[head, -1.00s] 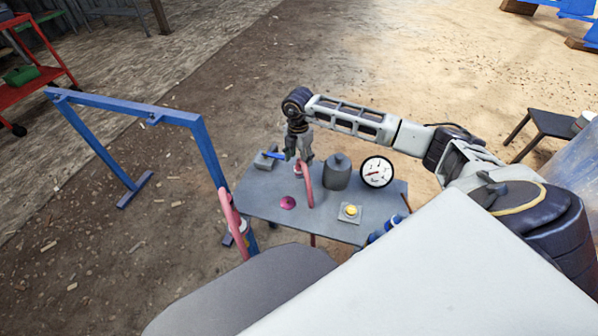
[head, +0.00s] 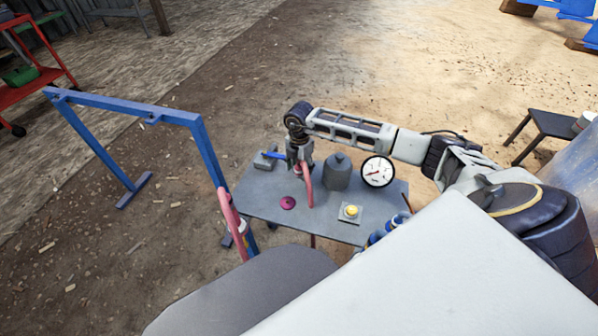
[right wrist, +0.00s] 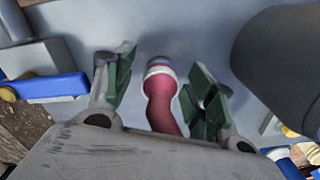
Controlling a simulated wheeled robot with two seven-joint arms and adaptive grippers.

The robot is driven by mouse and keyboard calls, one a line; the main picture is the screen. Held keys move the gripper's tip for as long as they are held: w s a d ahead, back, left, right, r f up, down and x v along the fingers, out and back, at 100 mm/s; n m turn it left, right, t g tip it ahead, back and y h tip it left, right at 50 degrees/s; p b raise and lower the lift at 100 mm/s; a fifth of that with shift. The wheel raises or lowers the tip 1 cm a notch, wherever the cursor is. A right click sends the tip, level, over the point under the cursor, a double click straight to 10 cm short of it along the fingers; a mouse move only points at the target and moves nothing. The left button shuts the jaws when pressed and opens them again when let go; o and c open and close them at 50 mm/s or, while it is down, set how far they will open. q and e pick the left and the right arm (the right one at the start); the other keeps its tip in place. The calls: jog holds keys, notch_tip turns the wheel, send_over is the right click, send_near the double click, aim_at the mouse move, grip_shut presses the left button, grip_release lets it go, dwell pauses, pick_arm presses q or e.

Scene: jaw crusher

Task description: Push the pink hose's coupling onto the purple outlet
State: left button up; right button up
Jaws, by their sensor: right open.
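A pink hose (head: 306,190) stands up from the grey table, and its upper end is at my right gripper (head: 299,163). In the right wrist view, the hose's coupling (right wrist: 159,68) shows as a pale band with a purplish end. The open fingers of my right gripper (right wrist: 160,85) are on either side of it, with gaps between them and the coupling. A magenta round piece (head: 288,202) lies on the table left of the hose; I cannot tell whether it is the purple outlet. My left gripper is not in view.
The table (head: 265,209) also holds a grey bottle-shaped vessel (head: 337,174), a dial gauge (head: 377,171), a yellow button on a plate (head: 351,211) and a block with a blue handle (head: 265,160).

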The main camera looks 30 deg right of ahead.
jog(key=shift+f, duration=0.3)
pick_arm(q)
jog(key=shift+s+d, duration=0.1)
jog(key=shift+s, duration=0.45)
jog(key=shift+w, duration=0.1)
pick_arm(e)
jog(key=shift+c, duration=0.3)
jog(key=c, duration=0.9)
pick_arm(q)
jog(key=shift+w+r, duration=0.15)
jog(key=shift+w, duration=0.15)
pick_arm(e)
jog(key=shift+o, duration=0.2)
